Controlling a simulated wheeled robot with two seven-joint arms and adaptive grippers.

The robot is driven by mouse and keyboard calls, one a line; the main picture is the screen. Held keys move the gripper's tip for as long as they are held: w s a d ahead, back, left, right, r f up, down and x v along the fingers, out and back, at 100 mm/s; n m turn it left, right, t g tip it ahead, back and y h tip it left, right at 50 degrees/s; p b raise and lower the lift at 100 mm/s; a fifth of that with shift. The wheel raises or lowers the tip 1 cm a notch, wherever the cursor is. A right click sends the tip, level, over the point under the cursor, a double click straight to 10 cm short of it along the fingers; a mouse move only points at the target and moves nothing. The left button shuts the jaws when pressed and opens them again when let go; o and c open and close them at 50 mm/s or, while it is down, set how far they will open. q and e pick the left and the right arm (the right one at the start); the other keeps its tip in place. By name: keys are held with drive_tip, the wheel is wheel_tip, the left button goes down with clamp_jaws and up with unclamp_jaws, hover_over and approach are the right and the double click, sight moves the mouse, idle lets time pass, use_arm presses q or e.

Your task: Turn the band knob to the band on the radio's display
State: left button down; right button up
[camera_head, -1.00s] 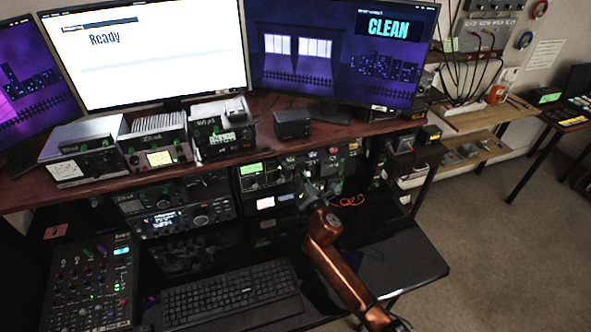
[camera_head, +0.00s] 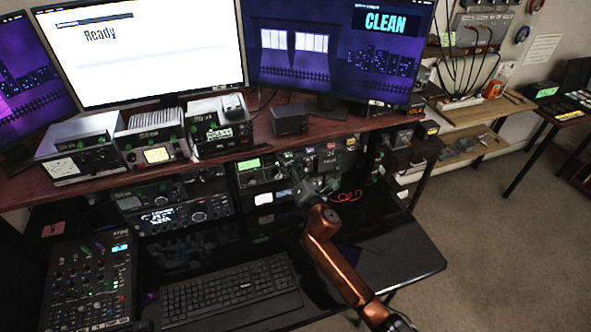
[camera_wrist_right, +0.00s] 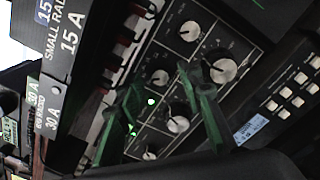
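In the head view, a radio with a lit green display (camera_head: 249,165) sits on the shelf under the desk top, with darker knobbed panels to its right. My right gripper (camera_head: 318,185) is in front of those panels. In the right wrist view, my right gripper (camera_wrist_right: 160,86) shows two green fingers spread apart over a dark panel of knobs. A silver-capped knob (camera_wrist_right: 178,123) shows between the fingers; I cannot tell whether they touch it. Another large knob (camera_wrist_right: 222,70) is beyond the right finger. I cannot tell which knob is the band knob. My left gripper is out of view.
A second radio (camera_head: 172,216) with a bright display is at the left, above a keyboard (camera_head: 231,291). A mixer (camera_head: 91,285) is at the lower left. Small labelled boxes (camera_wrist_right: 68,42) crowd the wrist view's left. A red cable (camera_head: 345,196) lies right of the gripper.

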drive_tip(key=v, duration=1.2)
drive_tip(key=shift+a, duration=0.1)
